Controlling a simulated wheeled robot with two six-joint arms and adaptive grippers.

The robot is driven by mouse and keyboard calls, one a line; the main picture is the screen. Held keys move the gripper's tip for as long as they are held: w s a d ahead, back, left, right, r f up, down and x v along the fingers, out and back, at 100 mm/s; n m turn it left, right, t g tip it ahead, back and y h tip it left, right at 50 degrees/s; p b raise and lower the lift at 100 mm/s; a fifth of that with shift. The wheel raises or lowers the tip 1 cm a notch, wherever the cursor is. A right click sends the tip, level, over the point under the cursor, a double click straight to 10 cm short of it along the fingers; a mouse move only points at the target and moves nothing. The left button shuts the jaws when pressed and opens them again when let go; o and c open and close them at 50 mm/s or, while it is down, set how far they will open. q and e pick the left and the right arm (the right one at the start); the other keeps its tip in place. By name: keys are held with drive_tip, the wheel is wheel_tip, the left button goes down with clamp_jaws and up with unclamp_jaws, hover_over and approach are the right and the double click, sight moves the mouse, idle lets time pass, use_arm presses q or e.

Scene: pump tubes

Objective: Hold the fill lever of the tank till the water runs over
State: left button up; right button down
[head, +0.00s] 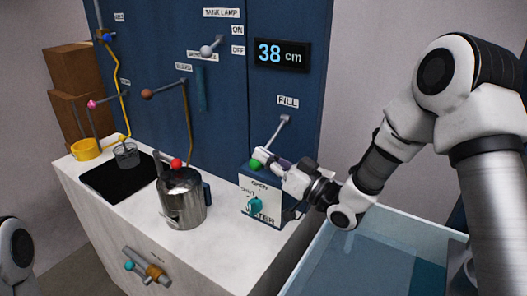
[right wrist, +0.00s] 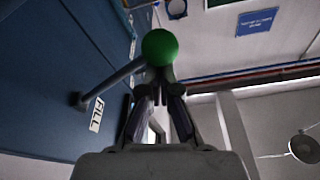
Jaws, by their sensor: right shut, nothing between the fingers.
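The fill lever (head: 270,138) comes out of the blue wall under the FILL label and slants down to a green knob (head: 255,164). My right gripper (head: 263,156) is shut and empty, with its fingertips at the knob. In the right wrist view the green knob (right wrist: 160,47) sits just beyond the closed fingertips (right wrist: 160,78), and I cannot tell if they touch. The display (head: 282,54) reads 38 cm. The glass tank (head: 375,262) at the lower right holds bluish water. My left gripper is out of view.
The water box (head: 275,206) with a teal valve knob (head: 255,205) stands below the lever. A steel kettle (head: 182,205) with a red knob stands left of it on the white counter (head: 125,208). Other levers and hoses line the wall.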

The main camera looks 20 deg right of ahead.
drive_tip(key=shift+s+a+f, duration=0.1)
drive_tip(key=shift+f, duration=0.25)
drive_tip(key=shift+s+f, duration=0.1)
drive_tip(key=shift+f, duration=0.1)
idle(1.9)
idle(1.4)
wheel_tip(320, 180, up, 5)
drive_tip(key=w+p, duration=0.1)
drive_tip(key=p, duration=0.3)
use_arm(q)
drive_tip(key=b, duration=0.1)
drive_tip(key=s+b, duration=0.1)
drive_tip(key=b, duration=0.1)
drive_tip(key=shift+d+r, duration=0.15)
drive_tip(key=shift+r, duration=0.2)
use_arm(e)
drive_tip(key=v, duration=1)
drive_tip(key=shift+w+d+f, duration=0.1)
drive_tip(key=shift+d, duration=0.15)
